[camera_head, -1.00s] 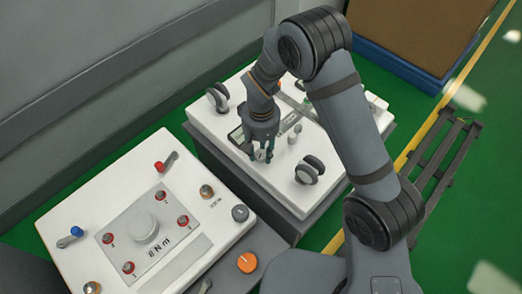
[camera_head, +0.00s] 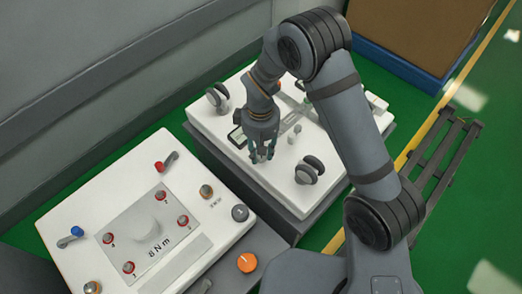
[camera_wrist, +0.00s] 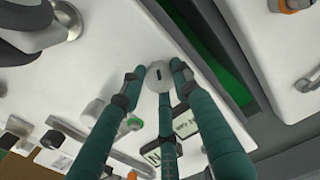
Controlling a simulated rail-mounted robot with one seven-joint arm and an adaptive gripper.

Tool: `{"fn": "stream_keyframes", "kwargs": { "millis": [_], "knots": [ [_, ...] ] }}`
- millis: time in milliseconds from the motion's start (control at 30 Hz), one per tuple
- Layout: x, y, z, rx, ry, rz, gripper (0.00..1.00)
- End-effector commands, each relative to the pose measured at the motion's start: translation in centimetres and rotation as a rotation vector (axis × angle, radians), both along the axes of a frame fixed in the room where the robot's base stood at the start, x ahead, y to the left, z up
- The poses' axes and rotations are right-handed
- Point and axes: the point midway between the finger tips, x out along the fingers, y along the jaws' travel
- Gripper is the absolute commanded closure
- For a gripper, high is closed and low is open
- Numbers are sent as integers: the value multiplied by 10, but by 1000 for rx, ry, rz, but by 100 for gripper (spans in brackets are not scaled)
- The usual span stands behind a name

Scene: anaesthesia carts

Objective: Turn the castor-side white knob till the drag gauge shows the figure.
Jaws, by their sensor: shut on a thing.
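My gripper (camera_head: 262,156) points down over the far white cart top (camera_head: 230,165), between two dark castors, one at the upper left (camera_head: 217,97) and one at the lower right (camera_head: 309,170). The wrist view shows its teal fingers closed around a small round white knob (camera_wrist: 158,76) with a dark mark on its face. In the head view the fingers largely hide this knob. A gauge display (camera_wrist: 184,124) lies beside it, partly covered by a finger, and its figure cannot be read. A printed plate (camera_head: 160,248) on the nearer panel appears to read "8 N m".
A dark gap separates the two carts. Small posts (camera_head: 294,134) stand close to my gripper's right.

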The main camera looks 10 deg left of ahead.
Motion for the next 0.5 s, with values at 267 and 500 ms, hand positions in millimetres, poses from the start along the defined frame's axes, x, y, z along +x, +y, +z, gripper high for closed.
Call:
{"fn": "stream_keyframes", "kwargs": {
  "millis": [267, 500],
  "knots": [
    [3, 6, 3, 13, -13, 53, 95],
    [3, 7, 3, 13, -13, 54, 95]
  ]
}}
